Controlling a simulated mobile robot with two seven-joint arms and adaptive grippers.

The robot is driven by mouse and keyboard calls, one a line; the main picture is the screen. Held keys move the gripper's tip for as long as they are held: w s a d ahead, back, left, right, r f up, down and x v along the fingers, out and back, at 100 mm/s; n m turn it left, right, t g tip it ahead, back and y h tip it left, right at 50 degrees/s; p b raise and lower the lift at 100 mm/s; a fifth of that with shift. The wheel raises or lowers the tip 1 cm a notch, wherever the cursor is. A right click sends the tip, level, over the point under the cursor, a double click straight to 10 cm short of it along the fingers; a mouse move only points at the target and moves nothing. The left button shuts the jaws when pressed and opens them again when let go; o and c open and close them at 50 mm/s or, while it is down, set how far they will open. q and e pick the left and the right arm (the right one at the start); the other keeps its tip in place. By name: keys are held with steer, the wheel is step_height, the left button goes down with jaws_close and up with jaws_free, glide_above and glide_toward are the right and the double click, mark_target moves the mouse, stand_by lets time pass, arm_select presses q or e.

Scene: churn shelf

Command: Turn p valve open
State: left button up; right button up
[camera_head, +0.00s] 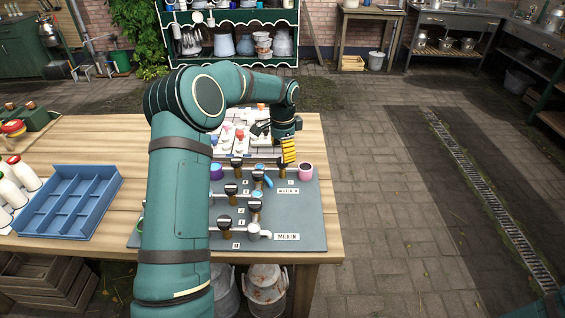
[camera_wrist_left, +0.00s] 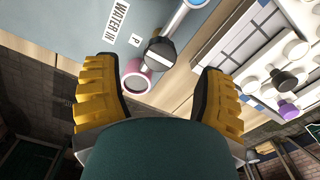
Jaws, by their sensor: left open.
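The p valve (camera_wrist_left: 160,54) has a dark round knob with a pale bar mark, beside the "P" label in the left wrist view. It stands next to a pink-rimmed port (camera_wrist_left: 137,81), which also shows in the head view (camera_head: 306,171). My left gripper (camera_head: 286,152) has yellow fingers and reaches down over the grey panel's far right part. In the left wrist view its two fingers (camera_wrist_left: 158,72) are wide apart, with the knob ahead between their tips and nothing held. My right gripper is not in view.
The grey panel (camera_head: 310,230) bears several other black-handled valves, such as one (camera_head: 257,175) left of the gripper. A white block board (camera_wrist_left: 255,60) lies beyond it. A blue divided tray (camera_head: 75,200) and white bottles (camera_head: 22,172) stand at left. Paving at right is clear.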

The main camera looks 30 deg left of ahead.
mark_target(283, 163)
arm_select(q)
steer(key=shift+f, duration=2.15)
jaws_close()
